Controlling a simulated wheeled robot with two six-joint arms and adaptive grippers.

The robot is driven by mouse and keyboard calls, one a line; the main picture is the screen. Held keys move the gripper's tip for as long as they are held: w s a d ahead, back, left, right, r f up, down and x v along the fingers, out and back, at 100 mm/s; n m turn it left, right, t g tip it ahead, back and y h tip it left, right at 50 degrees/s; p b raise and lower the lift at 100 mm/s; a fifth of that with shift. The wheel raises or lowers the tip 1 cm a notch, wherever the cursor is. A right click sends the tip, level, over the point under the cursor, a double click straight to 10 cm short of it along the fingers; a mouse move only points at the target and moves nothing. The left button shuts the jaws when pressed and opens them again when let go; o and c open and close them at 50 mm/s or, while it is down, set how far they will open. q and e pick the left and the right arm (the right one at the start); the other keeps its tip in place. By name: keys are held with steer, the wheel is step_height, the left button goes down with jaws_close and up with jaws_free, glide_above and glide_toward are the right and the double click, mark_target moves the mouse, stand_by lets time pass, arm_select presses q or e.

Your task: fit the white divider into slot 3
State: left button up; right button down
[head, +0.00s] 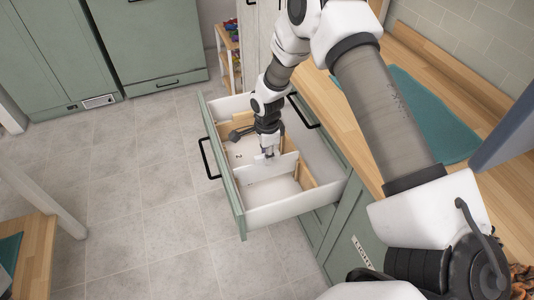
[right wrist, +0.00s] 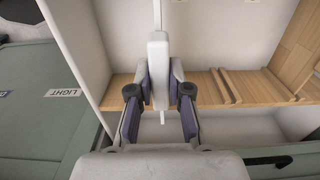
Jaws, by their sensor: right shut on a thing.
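The white divider (head: 258,171) is a thin upright panel inside the open drawer (head: 284,211). My right gripper (head: 267,156) is shut on its top grip from above. In the right wrist view the white grip (right wrist: 158,65) stands between the two purple-padded fingers, and the panel shows edge-on as a thin line. A wooden rail (right wrist: 204,88) with upright ribs forming slots runs across the drawer there. The divider's edge crosses near the rail, left of the ribs. I cannot tell whether its edge sits in a slot. My left gripper is not in view.
A dark object (head: 240,132) lies in the drawer's far part. The wooden counter (head: 345,128) with a teal towel (head: 437,120) is right of the drawer. Green cabinets (head: 150,45) stand at the back. The tiled floor (head: 150,195) left of the drawer is clear.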

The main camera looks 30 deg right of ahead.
steer(key=shift+f+b, duration=1)
steer(key=shift+f, duration=1.35)
steer(key=shift+s+f, duration=0.1)
steer(key=shift+f, duration=0.15)
stand_by(0.9)
steer(key=c, duration=0.6)
jaws_free()
step_height(320, 180, up, 7)
steer(key=p, duration=0.7)
stand_by(0.3)
